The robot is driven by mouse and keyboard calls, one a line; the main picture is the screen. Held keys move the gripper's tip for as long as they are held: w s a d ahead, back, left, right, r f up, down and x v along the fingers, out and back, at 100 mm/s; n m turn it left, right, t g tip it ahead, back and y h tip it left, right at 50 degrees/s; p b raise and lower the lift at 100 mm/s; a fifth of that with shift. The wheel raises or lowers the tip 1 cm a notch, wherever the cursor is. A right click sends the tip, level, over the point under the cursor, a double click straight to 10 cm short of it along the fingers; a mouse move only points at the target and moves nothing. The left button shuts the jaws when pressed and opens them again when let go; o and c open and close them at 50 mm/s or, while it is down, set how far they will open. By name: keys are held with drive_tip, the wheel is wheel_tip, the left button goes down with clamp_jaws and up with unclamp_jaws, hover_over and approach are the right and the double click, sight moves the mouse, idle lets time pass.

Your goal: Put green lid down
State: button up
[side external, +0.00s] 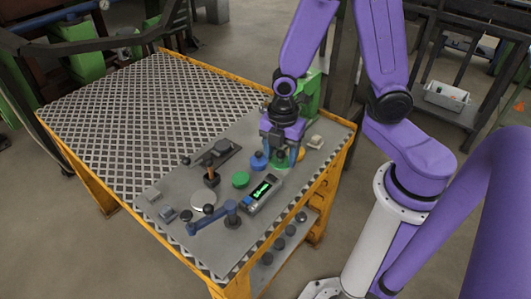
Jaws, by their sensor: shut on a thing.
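My purple gripper (281,153) points down over the right part of the grey plate on the table. Its jaws are shut on a small green item (281,161), which looks like the green lid; the fingers partly hide it. I cannot tell whether its underside touches the plate. Another round green piece (240,180) sits on the plate to the left and nearer the camera. A blue round piece (259,162) stands just left of my gripper.
A device with a lit green display (262,191) and a blue lever arm (213,217) lie nearer the camera. A copper-coloured upright post (211,174) and a pale disc (203,200) are at left. A green upright block (308,95) stands behind my gripper. The chequered tabletop (150,100) is clear.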

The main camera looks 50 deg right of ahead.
drive_tip(key=shift+s+d+r, duration=0.15)
drive_tip(key=shift+s+r, duration=0.15)
drive_tip(key=shift+s, duration=0.15)
drive_tip(key=w+d, duration=0.4)
drive_tip(key=w, duration=0.1)
drive_tip(key=w+d+f, duration=0.1)
drive_tip(key=w+d, duration=0.3)
drive_tip(key=w, duration=0.1)
drive_tip(key=w+d+f, duration=0.1)
drive_tip(key=w+d, duration=0.3)
drive_tip(key=w, duration=0.1)
drive_tip(key=shift+w, duration=0.4)
drive_tip(key=w+d+f, duration=0.1)
drive_tip(key=w+f, duration=0.3)
drive_tip(key=w, duration=0.5)
hover_over(237, 133)
drive_tip(key=f, duration=0.5)
drive_tip(key=shift+s+f, duration=0.1)
drive_tip(key=shift+s, duration=0.2)
drive_tip(key=shift+w+f, duration=0.25)
drive_tip(key=shift+f, duration=1.55)
